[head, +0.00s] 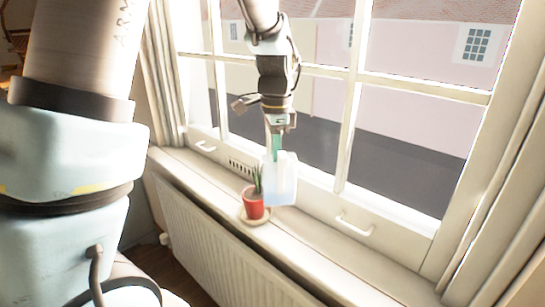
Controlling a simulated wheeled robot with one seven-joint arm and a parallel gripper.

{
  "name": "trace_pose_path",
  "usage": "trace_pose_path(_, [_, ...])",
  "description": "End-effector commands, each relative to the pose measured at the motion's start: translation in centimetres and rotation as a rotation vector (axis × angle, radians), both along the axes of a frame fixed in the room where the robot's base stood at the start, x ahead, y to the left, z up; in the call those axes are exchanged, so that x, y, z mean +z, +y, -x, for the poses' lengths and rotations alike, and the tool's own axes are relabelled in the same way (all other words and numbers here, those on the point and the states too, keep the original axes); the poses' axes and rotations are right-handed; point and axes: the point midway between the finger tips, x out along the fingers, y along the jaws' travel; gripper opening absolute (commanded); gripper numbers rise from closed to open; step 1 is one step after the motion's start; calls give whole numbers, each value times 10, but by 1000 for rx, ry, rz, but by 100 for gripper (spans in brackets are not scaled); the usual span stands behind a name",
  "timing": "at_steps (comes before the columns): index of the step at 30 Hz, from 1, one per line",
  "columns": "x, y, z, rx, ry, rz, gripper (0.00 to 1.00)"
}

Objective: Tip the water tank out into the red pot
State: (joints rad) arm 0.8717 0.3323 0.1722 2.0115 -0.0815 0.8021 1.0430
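The water tank (281,181) is a pale, translucent container with a bluish lower part. It looks about upright, just right of the red pot. The fingertips are small and partly hidden. I cannot tell whether the tank's base touches the sill.
The pale windowsill (330,256) is narrow, with free room to the right of the pot. The window frame (350,110) with its handles (353,224) stands close behind. A white radiator (215,246) is below the sill's front edge. Curtains hang at both sides.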

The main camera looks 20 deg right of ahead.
Motion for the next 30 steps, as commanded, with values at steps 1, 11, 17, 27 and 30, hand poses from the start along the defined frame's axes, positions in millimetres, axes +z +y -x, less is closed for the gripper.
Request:
trace_pose_path(1, [-5,0,0,0,0,0,0])
trace_pose_path(11, [-34,0,0,1,1,0,0])
trace_pose_path(17, [-45,0,0,1,1,0,0])
trace_pose_path(27, [-45,0,0,1,1,0,0])
trace_pose_path(30, [-47,1,-1,2,8,3,0])
